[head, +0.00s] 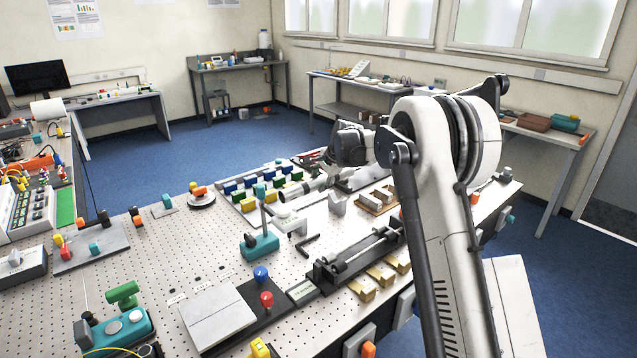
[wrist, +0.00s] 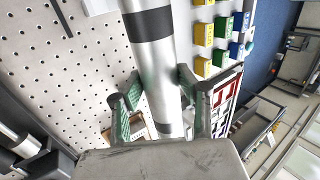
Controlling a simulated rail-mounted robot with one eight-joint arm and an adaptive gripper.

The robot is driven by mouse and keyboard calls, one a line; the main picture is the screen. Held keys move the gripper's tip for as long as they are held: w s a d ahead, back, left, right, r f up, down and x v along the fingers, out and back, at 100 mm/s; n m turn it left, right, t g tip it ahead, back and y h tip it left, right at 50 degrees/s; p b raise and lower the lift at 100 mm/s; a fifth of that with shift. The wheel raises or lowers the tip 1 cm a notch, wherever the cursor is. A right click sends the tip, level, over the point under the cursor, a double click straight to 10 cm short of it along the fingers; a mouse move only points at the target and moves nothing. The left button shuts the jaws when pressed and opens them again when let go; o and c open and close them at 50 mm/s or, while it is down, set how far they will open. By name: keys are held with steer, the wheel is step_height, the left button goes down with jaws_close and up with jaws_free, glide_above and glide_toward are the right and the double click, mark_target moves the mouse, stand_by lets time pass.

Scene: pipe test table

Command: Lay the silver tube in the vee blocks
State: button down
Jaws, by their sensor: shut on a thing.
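The silver tube (wrist: 152,52) has a dark band near the top of the wrist view and runs down between my gripper's green-padded fingers (wrist: 163,108). My gripper is shut on the tube, with a finger on each side. In the head view the tube (head: 318,183) shows as a short pale cylinder near the colored blocks, beside my gripper (head: 325,168), which is partly hidden by my wrist. A pale grey block (head: 337,204) with a seemingly notched top stands just in front of it; I cannot tell whether it is a vee block. The tube's far end is hidden by the gripper body.
Rows of yellow, green and blue blocks (head: 265,187) stand left of the tube. A teal-based stand (head: 260,245) and a black rail fixture (head: 335,272) are nearer. A wooden tray (head: 365,202) lies right. The perforated tabletop (head: 185,240) has free room at left.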

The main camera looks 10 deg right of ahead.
steer(key=shift+f+b, duration=3.15)
steer(key=shift+f, duration=0.9)
steer(key=shift+f, duration=0.3)
steer(key=c, duration=1.1)
jaws_free()
steer(key=shift+s, duration=0.1)
steer(key=v, duration=1.2)
